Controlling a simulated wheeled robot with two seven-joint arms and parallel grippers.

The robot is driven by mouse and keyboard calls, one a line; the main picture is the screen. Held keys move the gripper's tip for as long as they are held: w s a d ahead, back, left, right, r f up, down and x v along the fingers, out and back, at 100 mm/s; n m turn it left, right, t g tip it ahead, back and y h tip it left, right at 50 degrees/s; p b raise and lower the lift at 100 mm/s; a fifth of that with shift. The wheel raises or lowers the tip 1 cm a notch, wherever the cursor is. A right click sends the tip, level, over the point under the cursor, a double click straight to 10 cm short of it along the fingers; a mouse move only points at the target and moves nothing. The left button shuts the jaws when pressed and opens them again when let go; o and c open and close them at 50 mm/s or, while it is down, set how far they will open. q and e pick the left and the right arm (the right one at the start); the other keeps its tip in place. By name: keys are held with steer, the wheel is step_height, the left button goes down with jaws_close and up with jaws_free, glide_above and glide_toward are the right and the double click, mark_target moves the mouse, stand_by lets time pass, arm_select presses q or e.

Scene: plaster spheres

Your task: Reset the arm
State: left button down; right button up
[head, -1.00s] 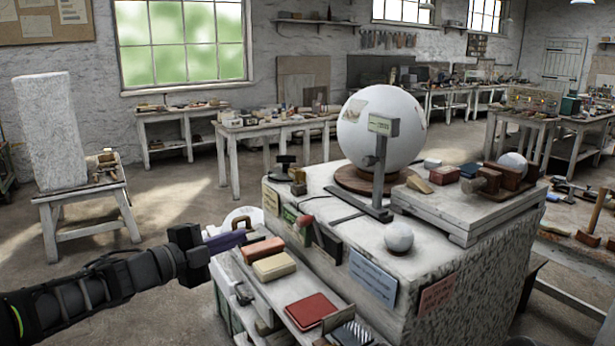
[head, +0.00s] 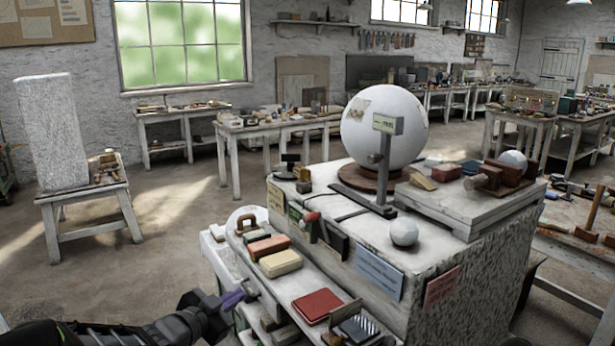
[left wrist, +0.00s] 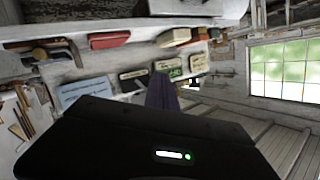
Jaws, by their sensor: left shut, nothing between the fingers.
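My left arm comes in low at the bottom left of the head view. Its left gripper (head: 236,298) has purple fingers, shut and empty, beside the left edge of the low shelf (head: 285,303). In the left wrist view the purple fingers (left wrist: 161,92) show beyond the black gripper body, with nothing held. The large white plaster sphere (head: 384,130) stands on a round wooden base on the stone block (head: 440,262). A small white sphere (head: 404,233) lies on the block's front part. My right gripper is not in view.
The shelf holds a red block (head: 268,247), a cream block (head: 281,263) and a dark red book-like item (head: 317,306). A metal stand (head: 379,170) is in front of the large sphere.

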arm_select(q)
steer(key=s+d+f+n+g+y, duration=0.1)
steer(key=s+f+n+g, duration=0.2)
steer(key=f, duration=0.5)
steer(key=s+d+f+n+g+y, duration=0.1)
steer(key=s+f+n, duration=0.1)
steer(key=s+f, duration=0.5)
steer(key=s+d+f+n+g, duration=0.2)
steer(key=s+f+n, duration=0.1)
steer(key=f, duration=0.6)
steer(key=s+d+f+n+g, duration=0.1)
steer(key=s+f+g, duration=0.1)
steer(key=s+f, duration=0.3)
steer(key=s+d+f+n+g, duration=0.1)
steer(key=s+f, duration=0.4)
steer(key=s, duration=0.7)
steer(key=s+d+f+n+g, duration=0.1)
steer(key=s+d+f+g, duration=0.2)
steer(key=s, duration=0.6)
steer(key=shift+s+f+n+g, duration=0.4)
steer(key=shift+f+g, duration=0.1)
steer(key=shift+f, duration=0.4)
